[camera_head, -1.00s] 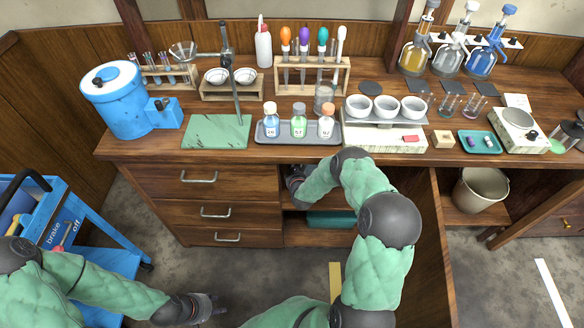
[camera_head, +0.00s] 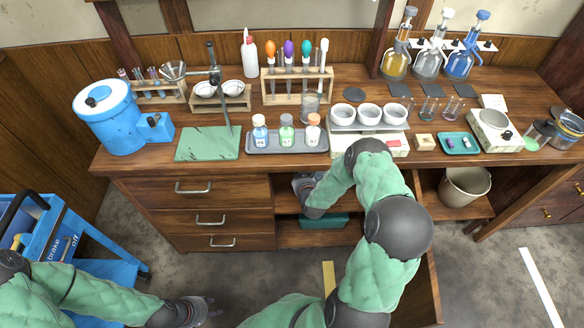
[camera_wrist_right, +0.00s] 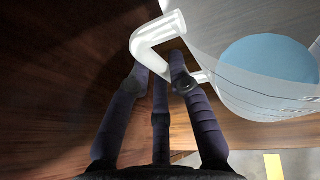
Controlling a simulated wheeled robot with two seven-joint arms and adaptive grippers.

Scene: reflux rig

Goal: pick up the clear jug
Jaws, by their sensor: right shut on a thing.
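The clear jug (camera_wrist_right: 225,45) fills the upper right of the right wrist view. It has a pale curved handle (camera_wrist_right: 150,40), and blue shows inside it. My right gripper (camera_wrist_right: 160,65) is at this handle, its dark fingers closed around it. In the head view my right forearm reaches into the open cabinet under the bench, with the hand (camera_head: 308,190) in the opening. I cannot make out the jug in the head view. My left gripper (camera_head: 208,308) is open and empty above the floor at lower left, away from the jug.
The wooden bench (camera_head: 270,165) has drawers left of the opening. A teal box (camera_head: 325,221) lies low in the cabinet. An open door (camera_head: 425,290) stands right of my right arm. A bucket (camera_head: 464,186) stands farther right. A blue cart (camera_head: 75,245) is at left.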

